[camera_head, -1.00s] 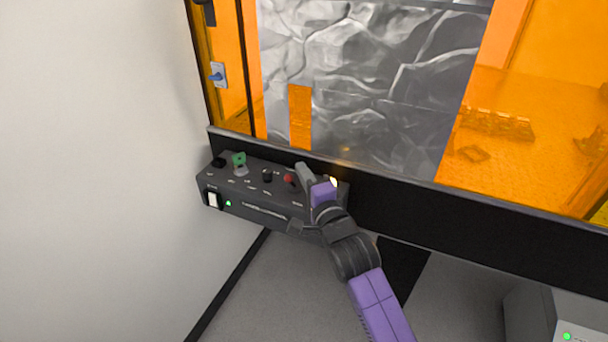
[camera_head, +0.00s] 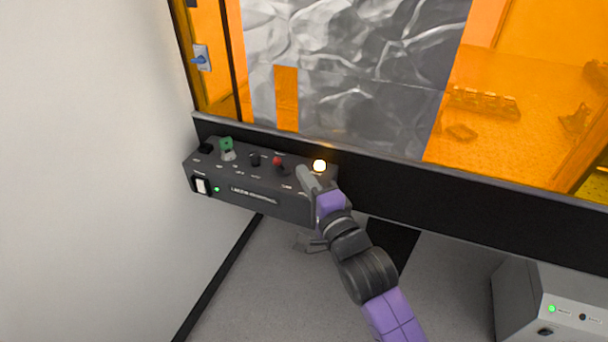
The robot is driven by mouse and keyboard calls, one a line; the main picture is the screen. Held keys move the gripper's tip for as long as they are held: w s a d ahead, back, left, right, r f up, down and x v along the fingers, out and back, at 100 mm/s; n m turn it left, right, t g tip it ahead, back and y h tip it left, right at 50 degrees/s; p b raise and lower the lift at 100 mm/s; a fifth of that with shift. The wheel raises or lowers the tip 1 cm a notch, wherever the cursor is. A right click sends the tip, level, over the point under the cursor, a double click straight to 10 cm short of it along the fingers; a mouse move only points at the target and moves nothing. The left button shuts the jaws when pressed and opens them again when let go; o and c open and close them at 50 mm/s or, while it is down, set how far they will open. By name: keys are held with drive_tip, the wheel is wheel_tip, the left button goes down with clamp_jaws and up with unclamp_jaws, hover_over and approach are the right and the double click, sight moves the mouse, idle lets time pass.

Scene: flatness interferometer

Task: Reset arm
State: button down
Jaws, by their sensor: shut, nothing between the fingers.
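My arm reaches up from the bottom right in purple and black links. My gripper (camera_head: 305,175) is at its end, a grey tip beside a purple part, in front of the right end of a dark control box (camera_head: 255,198). The gripper is shut with nothing seen in it. Its tip overlaps the box's top right in the picture; I cannot tell whether it touches. A glowing yellow-white lamp (camera_head: 319,165) shows just beyond the tip. A red knob (camera_head: 278,160) is to its left.
The box also has a green key-like part (camera_head: 226,144), a black knob (camera_head: 255,159) and a white rocker switch (camera_head: 201,186). Orange see-through panels (camera_head: 540,50) stand behind a black rail (camera_head: 450,213). A white wall is at left. A grey unit (camera_head: 520,310) stands at lower right.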

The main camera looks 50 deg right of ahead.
idle(0.4)
drive_tip(key=shift+r+n, duration=0.15)
drive_tip(key=shift+n, duration=0.45)
drive_tip(key=s+a+f+n+y, duration=0.1)
drive_tip(key=s+a+n+y, duration=0.1)
drive_tip(key=s+a+n, duration=0.4)
drive_tip(key=s+a+f+n+g+y+p, duration=0.1)
drive_tip(key=s+a+n, duration=0.6)
drive_tip(key=s, duration=0.7)
drive_tip(key=s+a+f+n+y, duration=0.3)
drive_tip(key=s+a+n, duration=0.3)
drive_tip(key=s+n, duration=0.2)
drive_tip(key=shift+s+a+f+g+y, duration=0.2)
drive_tip(key=shift+s+a+g+y, duration=0.2)
drive_tip(key=shift+s+y, duration=0.6)
drive_tip(key=shift+s, duration=0.2)
